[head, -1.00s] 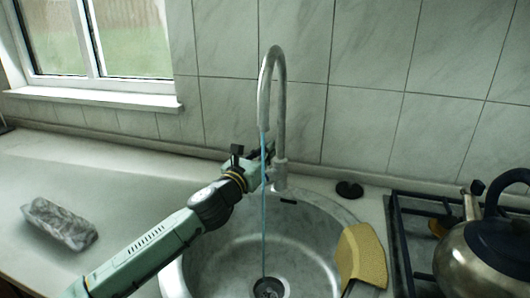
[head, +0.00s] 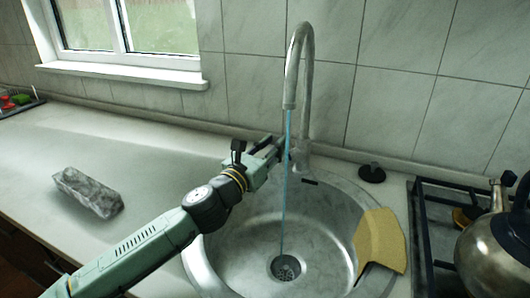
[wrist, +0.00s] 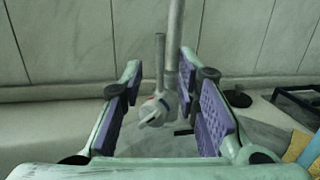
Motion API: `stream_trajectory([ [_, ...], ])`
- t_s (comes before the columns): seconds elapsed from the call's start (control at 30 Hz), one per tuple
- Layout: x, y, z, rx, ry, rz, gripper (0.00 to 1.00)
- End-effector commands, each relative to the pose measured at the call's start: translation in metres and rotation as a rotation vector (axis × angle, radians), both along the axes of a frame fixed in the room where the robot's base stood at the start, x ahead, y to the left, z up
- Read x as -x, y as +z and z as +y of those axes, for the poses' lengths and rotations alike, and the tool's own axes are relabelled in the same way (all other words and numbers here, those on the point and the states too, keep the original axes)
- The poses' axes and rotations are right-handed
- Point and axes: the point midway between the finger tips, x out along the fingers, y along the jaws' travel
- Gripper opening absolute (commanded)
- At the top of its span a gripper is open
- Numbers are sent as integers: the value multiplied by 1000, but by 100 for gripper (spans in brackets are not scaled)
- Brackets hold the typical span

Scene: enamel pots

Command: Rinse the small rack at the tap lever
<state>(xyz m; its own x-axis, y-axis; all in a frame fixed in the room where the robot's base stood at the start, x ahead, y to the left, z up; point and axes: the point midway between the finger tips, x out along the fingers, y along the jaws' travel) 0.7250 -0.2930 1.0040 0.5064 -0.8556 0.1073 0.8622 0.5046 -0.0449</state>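The tap (head: 305,100) stands behind the round sink, and a thin blue stream of water (head: 284,200) falls from its spout to the drain. My gripper (head: 272,150) is at the tap's lower body, left of it. In the wrist view my gripper (wrist: 158,95) is open, with its purple pads apart. The tap lever (wrist: 160,75) stands upright between the pads, on a rounded grey body; no contact shows. A small dark rack (head: 22,103) with red and green items is at the far left edge, partly cut off.
A grey marbled block (head: 88,192) lies on the left counter. A yellow cloth-like piece (head: 380,240) hangs over the sink's right rim (head: 345,190). A dark round stopper (head: 372,173) sits behind it. A kettle (head: 490,250) stands on the hob at right.

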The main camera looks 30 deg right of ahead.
Motion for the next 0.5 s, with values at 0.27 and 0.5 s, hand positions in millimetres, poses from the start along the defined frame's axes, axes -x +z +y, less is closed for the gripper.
stream_trajectory([
  [0.27,19,-4,32,0,1,0,29],
  [0.5,22,-5,35,0,-1,1,29],
])
